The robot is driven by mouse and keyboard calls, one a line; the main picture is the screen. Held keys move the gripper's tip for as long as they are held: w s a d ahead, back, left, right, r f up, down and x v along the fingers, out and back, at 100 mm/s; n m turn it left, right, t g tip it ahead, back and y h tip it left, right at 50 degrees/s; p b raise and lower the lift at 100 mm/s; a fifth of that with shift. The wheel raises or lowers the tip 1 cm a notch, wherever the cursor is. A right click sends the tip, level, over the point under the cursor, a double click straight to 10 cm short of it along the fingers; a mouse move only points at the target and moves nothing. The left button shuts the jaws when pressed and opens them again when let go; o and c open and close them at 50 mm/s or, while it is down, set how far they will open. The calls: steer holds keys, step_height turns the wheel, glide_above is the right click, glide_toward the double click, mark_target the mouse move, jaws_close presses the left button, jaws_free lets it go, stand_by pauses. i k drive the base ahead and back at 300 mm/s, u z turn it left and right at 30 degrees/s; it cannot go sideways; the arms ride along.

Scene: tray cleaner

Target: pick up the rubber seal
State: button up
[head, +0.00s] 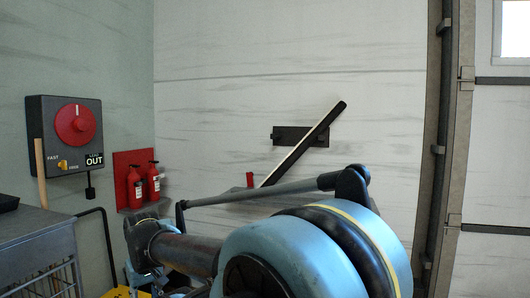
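I cannot make out anything that is surely the rubber seal. My gripper's fingers cannot be made out. Large blue rounded parts with a black band and a thin yellow line, probably my own arm, fill the lower middle and hide what is behind them.
A black control box (66,137) with a red knob hangs on the left wall. Red extinguishers (135,187) hang on a red panel beside it. A grey metal cart (35,228) stands at lower left. A brown post (442,150) rises at right.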

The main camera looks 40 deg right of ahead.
mark_target(333, 114)
steer(key=u, duration=1.35)
steer(key=k, duration=2.2)
steer(key=z, duration=2.05)
steer(key=i, duration=0.8)
steer(key=z, duration=0.05)
